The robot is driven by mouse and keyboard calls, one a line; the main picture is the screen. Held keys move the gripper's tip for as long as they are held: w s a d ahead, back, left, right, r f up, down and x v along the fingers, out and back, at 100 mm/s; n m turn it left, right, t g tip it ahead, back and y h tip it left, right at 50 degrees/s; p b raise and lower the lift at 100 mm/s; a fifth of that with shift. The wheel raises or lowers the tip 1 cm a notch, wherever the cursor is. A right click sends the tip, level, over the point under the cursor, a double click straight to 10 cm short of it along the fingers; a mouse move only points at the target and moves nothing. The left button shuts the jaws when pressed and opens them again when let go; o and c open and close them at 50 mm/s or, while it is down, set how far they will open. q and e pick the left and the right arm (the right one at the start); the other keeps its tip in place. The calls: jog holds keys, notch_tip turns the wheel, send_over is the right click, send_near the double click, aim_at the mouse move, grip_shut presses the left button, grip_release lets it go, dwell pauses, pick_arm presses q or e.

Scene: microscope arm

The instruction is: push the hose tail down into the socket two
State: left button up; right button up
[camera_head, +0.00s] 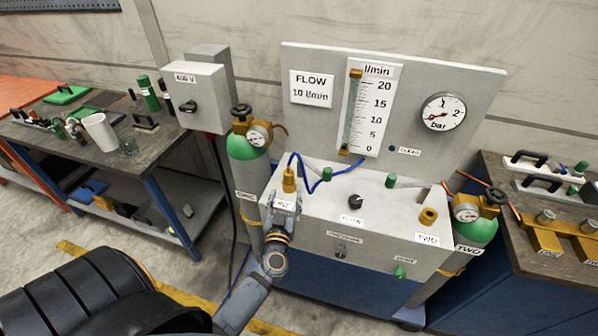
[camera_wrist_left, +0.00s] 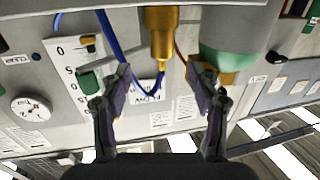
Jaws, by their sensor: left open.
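The brass hose tail (camera_head: 289,180) stands upright at the left of the grey cabinet top, with the blue hose (camera_head: 312,183) at its upper end. Its lower end is hidden by my left gripper (camera_head: 286,203), so I cannot tell whether it sits in a socket. In the left wrist view the brass piece (camera_wrist_left: 160,35) shows beyond and between the spread fingertips of the left gripper (camera_wrist_left: 158,78), apart from both. The gripper is open and empty. Socket two, a brass fitting (camera_head: 428,217) above a "TWO" label, is at the right front of the top. My right gripper is out of view.
A control knob (camera_head: 355,201) and a green fitting (camera_head: 391,181) stand between the hose tail and socket two. The gauge panel (camera_head: 308,118) rises behind. Green-topped cylinders (camera_head: 247,147) (camera_head: 476,235) flank the cabinet. Side benches (camera_head: 63,148) hold loose items.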

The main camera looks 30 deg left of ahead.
aim_at(288, 180)
pick_arm(q)
jog(key=x, duration=0.4)
jog(key=shift+w+r, duration=0.1)
jog(key=shift+w, duration=0.3)
jog(key=shift+w+a, duration=0.25)
jog(key=x, duration=0.4)
jog(key=shift+w+a+f, duration=0.25)
jog(key=shift+a+f, duration=0.05)
jog(key=shift+a, duration=0.05)
jog(key=shift+s+r, duration=0.1)
jog(key=shift+c, duration=0.3)
jog(key=shift+s+d, duration=0.1)
jog(key=shift+c, duration=1.3)
grip_shut()
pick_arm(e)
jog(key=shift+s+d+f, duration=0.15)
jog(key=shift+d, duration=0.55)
